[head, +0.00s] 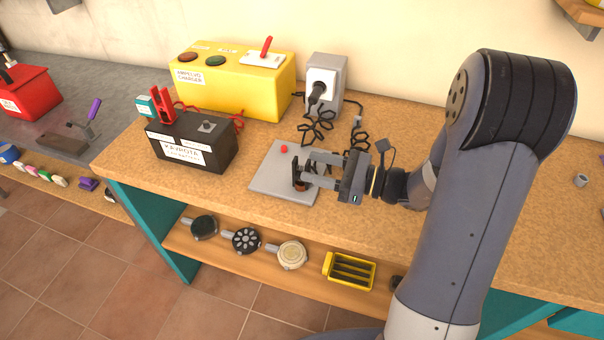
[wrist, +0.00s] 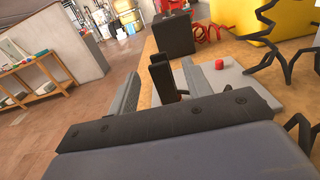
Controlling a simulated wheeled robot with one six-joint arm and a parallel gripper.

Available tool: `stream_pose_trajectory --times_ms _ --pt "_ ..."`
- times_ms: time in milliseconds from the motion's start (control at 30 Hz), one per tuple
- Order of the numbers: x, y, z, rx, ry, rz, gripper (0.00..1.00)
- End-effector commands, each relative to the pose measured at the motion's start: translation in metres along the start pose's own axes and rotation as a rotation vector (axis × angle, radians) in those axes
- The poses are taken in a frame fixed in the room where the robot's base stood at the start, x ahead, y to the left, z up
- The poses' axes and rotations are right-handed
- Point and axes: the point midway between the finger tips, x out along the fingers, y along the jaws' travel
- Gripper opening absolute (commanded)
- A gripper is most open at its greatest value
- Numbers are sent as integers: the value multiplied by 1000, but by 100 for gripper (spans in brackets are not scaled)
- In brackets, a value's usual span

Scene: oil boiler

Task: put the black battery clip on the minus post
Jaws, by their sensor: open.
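The black battery clip (head: 296,172) stands on a grey plate (head: 268,180) with a red knob. My gripper (head: 306,170) is open, its fingers level around the clip. In the wrist view the clip (wrist: 162,78) stands between the two fingers of the gripper (wrist: 158,92); contact cannot be told. The black battery (head: 190,145) stands to the left, and its dark side also shows in the wrist view (wrist: 174,34). A red clip (head: 163,105) is on one of its posts. The other post, on a grey pad (head: 207,126), is bare.
The yellow charger (head: 232,85) stands behind the battery. A grey socket box (head: 326,82) with a black plug stands behind the plate, and loose black cable (head: 318,125) lies between them. Bench space is clear between battery and plate.

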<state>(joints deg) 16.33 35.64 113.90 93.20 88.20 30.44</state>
Motion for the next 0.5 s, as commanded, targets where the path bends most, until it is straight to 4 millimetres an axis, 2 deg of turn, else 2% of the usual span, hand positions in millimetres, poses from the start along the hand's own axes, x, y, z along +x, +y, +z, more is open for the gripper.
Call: stream_pose_trajectory --times_ms 167,500 --pt "10 0 0 0 0 2 47" --pt "52 0 1 -1 1 4 47"
